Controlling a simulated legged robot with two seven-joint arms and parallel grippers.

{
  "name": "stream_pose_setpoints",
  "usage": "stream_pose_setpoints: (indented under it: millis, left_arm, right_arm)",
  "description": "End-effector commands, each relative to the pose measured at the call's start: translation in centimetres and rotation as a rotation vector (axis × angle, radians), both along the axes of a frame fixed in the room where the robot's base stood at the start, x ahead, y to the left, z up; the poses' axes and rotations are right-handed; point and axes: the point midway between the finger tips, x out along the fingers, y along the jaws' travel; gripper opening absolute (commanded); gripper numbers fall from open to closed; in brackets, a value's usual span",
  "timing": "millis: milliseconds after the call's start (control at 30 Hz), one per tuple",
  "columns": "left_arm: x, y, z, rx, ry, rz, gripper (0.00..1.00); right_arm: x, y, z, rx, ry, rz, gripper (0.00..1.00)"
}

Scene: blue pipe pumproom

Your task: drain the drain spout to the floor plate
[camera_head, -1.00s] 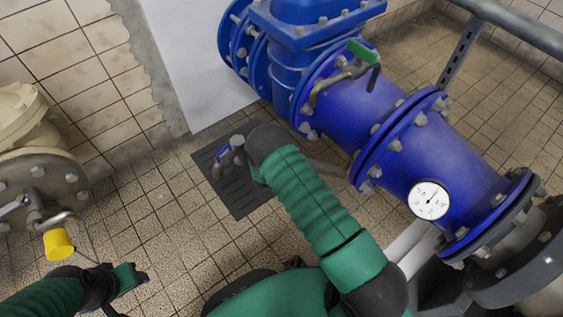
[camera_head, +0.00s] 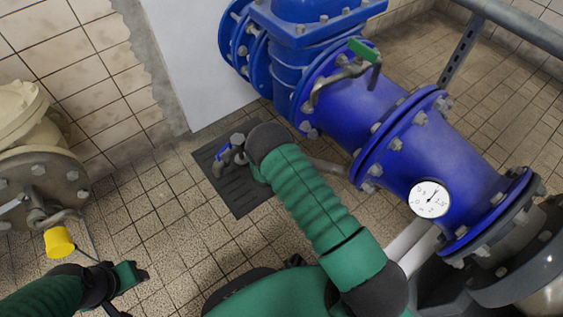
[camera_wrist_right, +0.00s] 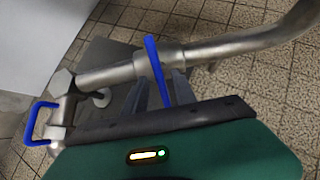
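The drain spout (camera_wrist_right: 115,73) is a bare metal pipe. It carries a blue lever (camera_wrist_right: 154,68) and has a blue handle (camera_wrist_right: 38,124) near its end. In the head view, the spout end with its blue parts (camera_head: 224,154) hangs over the dark floor plate (camera_head: 243,198). The floor plate also shows behind the pipe in the right wrist view (camera_wrist_right: 102,52). My right gripper (camera_wrist_right: 163,88) is close to the pipe, its grey fingers apart on either side of the blue lever; my forearm hides it in the head view. My left gripper (camera_head: 138,290) is low left, away from the spout.
A large blue flanged pipe (camera_head: 365,110) with a green-handled lever (camera_head: 362,50) and a round gauge (camera_head: 429,198) runs along the right.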

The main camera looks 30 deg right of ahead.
Motion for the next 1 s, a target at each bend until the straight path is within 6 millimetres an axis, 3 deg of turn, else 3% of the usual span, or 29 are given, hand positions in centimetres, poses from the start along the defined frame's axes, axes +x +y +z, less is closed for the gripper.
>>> stream_pose_setpoints:
  millis: [167,400,600,767,1000]
  left_arm:
    - [0.0,0.0,1.7,0.000,0.000,0.000,0.49]
    - [0.0,0.0,6.0,0.000,0.000,0.000,0.49]
    - [0.0,0.0,8.4,0.000,0.000,0.000,0.49]
    - [0.0,0.0,9.2,0.000,0.000,0.000,0.49]
    - [0.0,0.0,9.1,0.000,0.000,0.000,0.49]
  right_arm:
    - [-0.7,1.1,1.9,0.000,0.002,0.003,0.33]
    - [-3.7,4.8,7.1,0.000,0.002,0.004,0.33]
    - [-6.2,7.8,10.5,0.001,0.002,0.003,0.33]
    - [-7.2,9.1,11.7,0.001,0.002,0.002,0.33]
    - [-7.5,9.3,11.8,0.000,0.001,-0.001,0.33]
